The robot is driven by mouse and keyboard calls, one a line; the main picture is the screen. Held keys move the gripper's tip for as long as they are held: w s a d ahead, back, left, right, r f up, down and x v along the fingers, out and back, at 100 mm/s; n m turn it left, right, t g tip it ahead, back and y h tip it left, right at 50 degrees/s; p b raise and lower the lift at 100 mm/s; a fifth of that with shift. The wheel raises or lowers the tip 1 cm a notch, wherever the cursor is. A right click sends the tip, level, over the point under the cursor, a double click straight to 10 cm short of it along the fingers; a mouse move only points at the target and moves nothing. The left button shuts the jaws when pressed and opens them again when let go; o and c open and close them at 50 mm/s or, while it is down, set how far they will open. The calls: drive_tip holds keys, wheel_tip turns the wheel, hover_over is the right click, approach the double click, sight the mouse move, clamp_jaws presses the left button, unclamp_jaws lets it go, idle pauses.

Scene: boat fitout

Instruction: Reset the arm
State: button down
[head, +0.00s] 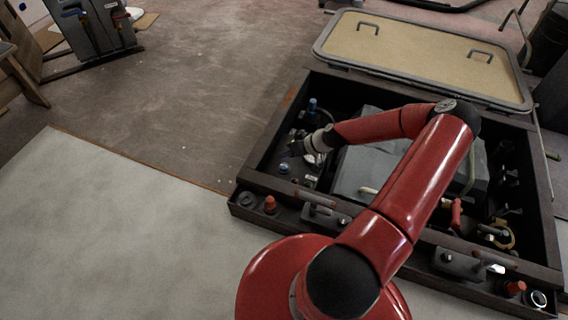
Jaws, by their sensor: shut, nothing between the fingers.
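My red arm reaches from the bottom middle of the head view over an open dark hatch frame (310,210). It bends at the elbow and points back to the left. My gripper (290,152) is at the arm's end, over the left part of the recess, near a blue-topped fitting (312,106). It is shut and holds nothing. My forearm hides part of a grey box-like unit (370,176) inside the recess.
The hatch lid (420,50) lies open behind the recess. Red knobs (270,204) and levers line the near rim. A pale panel (110,230) covers the floor at left. A grey rack (95,30) stands far left. The brown floor (210,70) between is clear.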

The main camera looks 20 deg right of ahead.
idle(0.4)
drive_tip(key=shift+s+a+r, duration=0.15)
drive_tip(key=shift+r, duration=0.3)
drive_tip(key=s+a+r+n+g+h+p, duration=0.1)
drive_tip(key=s+a+r+h+p, duration=0.2)
drive_tip(key=r, duration=0.8)
drive_tip(key=s+a+r+g+h, duration=0.15)
drive_tip(key=s+r, duration=0.25)
drive_tip(key=r, duration=0.6)
drive_tip(key=s+a+r+n+g+h+p, duration=0.1)
drive_tip(key=s+a+r+h+p, duration=0.2)
drive_tip(key=r, duration=0.8)
drive_tip(key=s+a+r+m+t+p, duration=0.1)
drive_tip(key=s+a+r+m+t, duration=0.2)
drive_tip(key=s+r, duration=1.2)
drive_tip(key=shift+s+a, duration=0.5)
drive_tip(key=shift+a, duration=0.1)
